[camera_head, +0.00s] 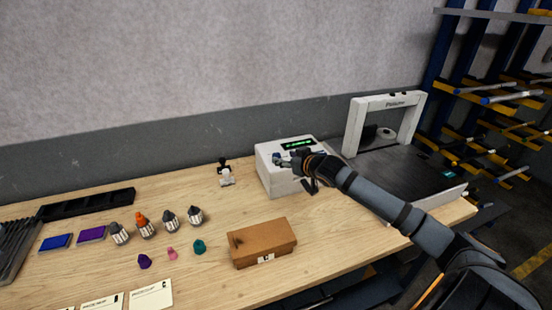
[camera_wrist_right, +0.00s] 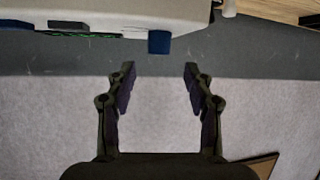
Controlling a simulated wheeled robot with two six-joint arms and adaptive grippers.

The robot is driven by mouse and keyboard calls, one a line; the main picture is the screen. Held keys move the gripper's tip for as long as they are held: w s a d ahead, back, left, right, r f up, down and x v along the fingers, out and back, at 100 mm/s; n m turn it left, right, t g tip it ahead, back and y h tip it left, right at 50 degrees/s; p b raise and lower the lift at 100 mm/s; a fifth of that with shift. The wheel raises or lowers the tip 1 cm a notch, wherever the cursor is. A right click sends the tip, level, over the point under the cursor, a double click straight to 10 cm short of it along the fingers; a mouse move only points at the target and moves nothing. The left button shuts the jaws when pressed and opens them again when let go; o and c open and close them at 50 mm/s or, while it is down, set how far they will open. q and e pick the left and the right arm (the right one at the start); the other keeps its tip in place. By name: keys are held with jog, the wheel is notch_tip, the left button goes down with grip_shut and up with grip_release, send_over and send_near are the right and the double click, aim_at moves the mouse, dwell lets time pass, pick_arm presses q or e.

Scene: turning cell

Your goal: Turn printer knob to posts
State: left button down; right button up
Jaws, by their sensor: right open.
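The white printer (camera_head: 270,180) stands on the bench near the wall, with a green lit display (camera_head: 298,144) on its upper face. My right gripper (camera_head: 296,160) is at the front of the printer and hides part of that face. In the right wrist view the printer (camera_wrist_right: 130,12) fills the top edge, with a small blue knob (camera_wrist_right: 159,42) sticking out from it. The open right gripper (camera_wrist_right: 159,72) has its two fingers spread on either side of the line to the knob, apart from it and with nothing between them. The knob's pointer and the posts marking cannot be made out.
A brown cardboard box (camera_head: 262,246) lies in front of the printer. A white frame machine (camera_head: 352,128) with a dark bed stands to the right, beside a rack (camera_head: 480,95). Several small bottles, coloured pieces and cards are on the left of the bench (camera_head: 220,285).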

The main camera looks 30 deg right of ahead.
aim_at(277, 155)
jog(key=x, duration=0.4)
jog(key=shift+w+d+p, duration=0.1)
jog(key=shift+w+p, duration=0.05)
jog(key=shift+p, duration=0.15)
jog(key=x, duration=0.3)
jog(key=shift+w+f, duration=0.15)
pick_arm(q)
jog(key=shift+w+r, duration=0.25)
jog(key=shift+w, duration=0.3)
jog(key=shift+w+r, duration=0.2)
jog(key=shift+w, duration=0.3)
jog(key=shift+t, duration=0.3)
